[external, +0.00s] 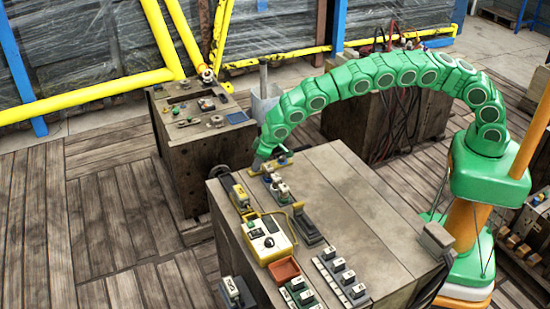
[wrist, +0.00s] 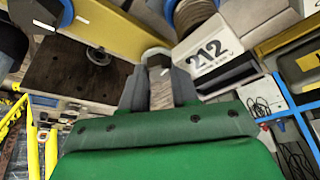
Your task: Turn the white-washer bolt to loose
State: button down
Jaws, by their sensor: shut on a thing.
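The white-washer bolt (wrist: 156,56) shows in the wrist view as a pale ring around a darker head, just past my fingertips. My gripper (wrist: 158,88) has its two grey fingers closed around the bolt's grey shaft or head; the exact contact is partly hidden. In the external view my gripper (external: 258,164) points down at the far left edge of the wooden bench (external: 345,195), and the bolt is too small to make out there. How far the bolt is turned cannot be told.
In the wrist view a white block marked 212 (wrist: 207,52) stands close right of the fingers, and blue-ringed parts (wrist: 192,12) lie beyond. In the external view a yellow-edged box (external: 268,240), a red tray (external: 284,270) and several small labelled blocks crowd the bench's left side; its middle is clear.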

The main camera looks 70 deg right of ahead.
jog(key=shift+n, duration=0.4)
jog(key=n, duration=0.1)
jog(key=n+y, duration=0.1)
jog(key=n, duration=0.1)
jog(key=shift+w+d+y, duration=0.1)
jog(key=shift+d+y, duration=0.05)
jog(key=shift+y, duration=0.15)
jog(key=n, duration=0.2)
jog(key=n+g+y, duration=0.1)
jog(key=n, duration=0.2)
jog(key=shift+n+g+y, duration=0.3)
jog(key=n+g, duration=0.1)
jog(key=n, duration=0.1)
jog(key=n+g+y, duration=0.1)
jog(key=n, duration=0.2)
jog(key=shift+w, duration=0.15)
jog(key=shift+n, duration=0.8)
jog(key=shift+w+d+n+g, duration=0.15)
jog(key=shift+n+g, duration=0.35)
jog(key=shift+n, duration=0.3)
jog(key=shift+f+n+g, duration=0.15)
jog(key=shift+n+g, duration=0.15)
jog(key=shift+n, duration=0.5)
jog(key=c, duration=0.8)
grip_release()
jog(key=shift+c, duration=0.2)
